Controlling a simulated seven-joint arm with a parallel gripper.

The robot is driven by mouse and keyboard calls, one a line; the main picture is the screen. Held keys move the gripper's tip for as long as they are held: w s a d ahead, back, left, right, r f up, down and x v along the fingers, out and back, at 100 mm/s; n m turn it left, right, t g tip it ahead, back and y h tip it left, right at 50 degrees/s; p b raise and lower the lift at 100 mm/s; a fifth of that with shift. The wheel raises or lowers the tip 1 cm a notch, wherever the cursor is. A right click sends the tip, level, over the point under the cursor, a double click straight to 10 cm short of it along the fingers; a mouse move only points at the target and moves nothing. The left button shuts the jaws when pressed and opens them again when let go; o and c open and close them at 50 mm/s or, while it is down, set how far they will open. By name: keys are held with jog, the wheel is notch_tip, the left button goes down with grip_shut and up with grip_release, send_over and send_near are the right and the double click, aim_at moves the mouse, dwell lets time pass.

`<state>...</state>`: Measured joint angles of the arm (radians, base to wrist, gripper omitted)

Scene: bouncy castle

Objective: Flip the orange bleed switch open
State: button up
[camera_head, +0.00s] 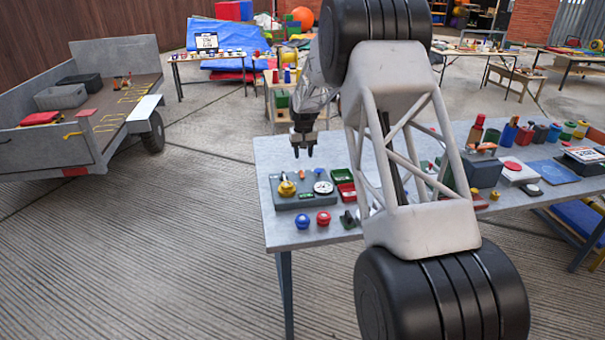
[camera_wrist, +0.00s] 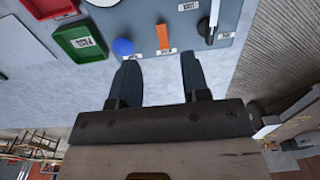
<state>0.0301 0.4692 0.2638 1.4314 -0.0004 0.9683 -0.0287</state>
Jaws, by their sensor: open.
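The orange bleed switch (camera_wrist: 162,37) is a small flat orange bar on a grey panel (camera_wrist: 236,14), with a white label at its base. It also shows in the head view as a small orange spot (camera_head: 302,174). My gripper (camera_wrist: 158,62) is open and empty, its two dark fingers spread apart. In the wrist view the switch appears just beyond and between the fingertips, with no visible contact. In the head view my gripper (camera_head: 303,153) hangs above the back of the panel. Whether the switch stands or lies flat is hard to tell.
A blue knob (camera_wrist: 123,46) and a black lever (camera_wrist: 207,28) flank the switch. The panel also carries a yellow valve (camera_head: 287,187) and a round gauge (camera_head: 323,187). Green (camera_head: 341,176) and red trays sit beside it. Blue (camera_head: 302,221) and red (camera_head: 323,218) knobs stand in front.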

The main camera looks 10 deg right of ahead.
aim_at(302, 176)
jog(key=shift+w+f, duration=1)
jog(key=shift+f, duration=0.25)
jog(key=shift+f, duration=0.15)
jog(key=shift+f, duration=3.75)
grip_shut()
